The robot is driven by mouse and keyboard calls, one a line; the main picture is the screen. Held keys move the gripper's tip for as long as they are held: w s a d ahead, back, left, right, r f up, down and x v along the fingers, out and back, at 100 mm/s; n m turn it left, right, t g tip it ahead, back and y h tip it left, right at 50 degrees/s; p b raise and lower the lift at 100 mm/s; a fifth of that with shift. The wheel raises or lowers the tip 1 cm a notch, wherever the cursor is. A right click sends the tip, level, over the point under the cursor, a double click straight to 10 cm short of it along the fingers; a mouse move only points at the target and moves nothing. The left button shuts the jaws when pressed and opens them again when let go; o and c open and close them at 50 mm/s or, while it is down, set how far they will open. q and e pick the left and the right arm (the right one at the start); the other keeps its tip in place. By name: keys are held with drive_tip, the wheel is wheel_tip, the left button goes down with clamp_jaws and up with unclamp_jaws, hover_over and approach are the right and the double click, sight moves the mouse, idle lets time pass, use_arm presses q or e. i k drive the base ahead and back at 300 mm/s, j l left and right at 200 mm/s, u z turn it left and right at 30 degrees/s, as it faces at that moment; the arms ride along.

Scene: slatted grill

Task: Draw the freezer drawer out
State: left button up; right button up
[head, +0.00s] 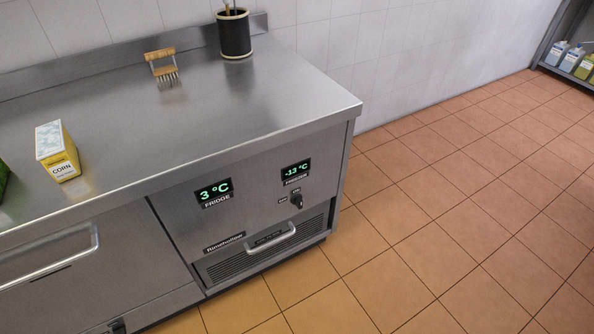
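A steel counter unit fills the left and middle of the head view. Its left front panel (130,255) carries a wide bar handle (60,252) and looks closed. The right front has a green "3 °C" fridge display (214,193) and a "-13 °C" freezer display (296,173). Below them is a vented panel (232,266) with a smaller bar handle (272,238); it sits flush. No front is clearly labelled as the freezer drawer, so I cannot tell which it is. Neither of my grippers is in view.
A knob (297,201) juts from the right front. The tiled floor (450,220) to the right is clear, with a shelf of bottles (572,60) beyond.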

sight(75, 278)
drive_tip(key=u, duration=1.9)
drive_tip(key=l+z, duration=0.1)
drive_tip(key=l, duration=0.15)
drive_tip(key=i+l+z, duration=0.15)
